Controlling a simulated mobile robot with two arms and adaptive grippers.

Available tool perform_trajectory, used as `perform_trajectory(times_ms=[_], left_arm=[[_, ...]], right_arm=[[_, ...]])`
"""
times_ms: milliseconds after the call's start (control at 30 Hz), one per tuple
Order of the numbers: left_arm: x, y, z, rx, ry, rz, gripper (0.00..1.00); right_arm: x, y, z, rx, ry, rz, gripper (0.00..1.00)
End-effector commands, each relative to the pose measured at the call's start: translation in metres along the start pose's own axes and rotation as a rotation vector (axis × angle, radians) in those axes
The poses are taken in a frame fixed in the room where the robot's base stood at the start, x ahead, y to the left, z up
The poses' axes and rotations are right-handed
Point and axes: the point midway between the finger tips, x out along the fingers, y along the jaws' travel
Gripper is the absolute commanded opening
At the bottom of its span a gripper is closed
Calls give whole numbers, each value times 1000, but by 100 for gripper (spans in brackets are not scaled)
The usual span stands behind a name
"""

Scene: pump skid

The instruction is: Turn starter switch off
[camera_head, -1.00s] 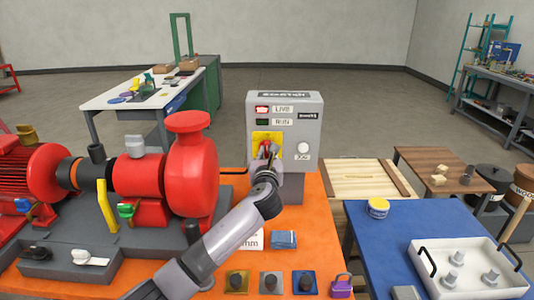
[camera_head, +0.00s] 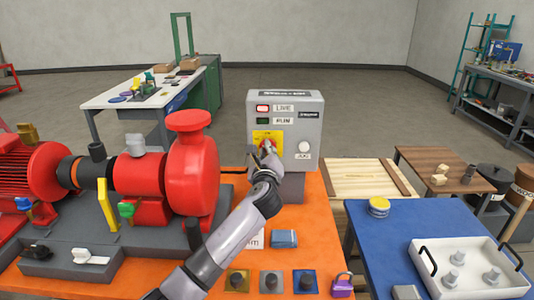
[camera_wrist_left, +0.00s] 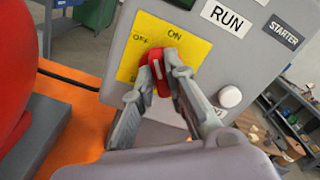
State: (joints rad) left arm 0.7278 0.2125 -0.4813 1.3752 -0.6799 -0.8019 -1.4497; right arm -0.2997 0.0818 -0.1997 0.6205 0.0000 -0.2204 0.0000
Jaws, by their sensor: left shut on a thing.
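The starter box (camera_head: 313,140) is a grey panel standing on the orange bench. Its yellow plate (camera_head: 258,137) carries the red starter switch (camera_head: 267,144). In the left wrist view the yellow plate (camera_wrist_left: 197,48) reads ON and OFF, and the red switch (camera_wrist_left: 160,84) has a white mark; its exact setting is hard to tell. My left gripper (camera_head: 268,154) is shut on the red switch, with one finger on each side, and partly hides it. The LIVE lamp (camera_head: 263,108) looks lit and the RUN lamp (camera_head: 263,121) looks dark. My right gripper is not in view.
A white JOG button (camera_head: 304,147) is right of the switch. The red pump (camera_head: 191,170) stands close on the left. A purple padlock (camera_head: 342,285) and several knobs on coloured plates lie at the bench front. A blue table (camera_head: 400,235) with a white tray is at right.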

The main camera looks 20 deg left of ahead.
Motion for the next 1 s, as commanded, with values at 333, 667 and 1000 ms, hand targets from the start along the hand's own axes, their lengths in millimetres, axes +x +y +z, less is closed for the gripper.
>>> perform_trajectory(times_ms=[333, 667, 1000], left_arm=[[0, 3, -2, -333, 0, 1, 0], [0, 4, -3, -632, 0, 1, 0], [0, 5, -3, -847, 1, 0, 0]], right_arm=[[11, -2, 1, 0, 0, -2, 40], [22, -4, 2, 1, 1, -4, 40], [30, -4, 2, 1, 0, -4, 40]])
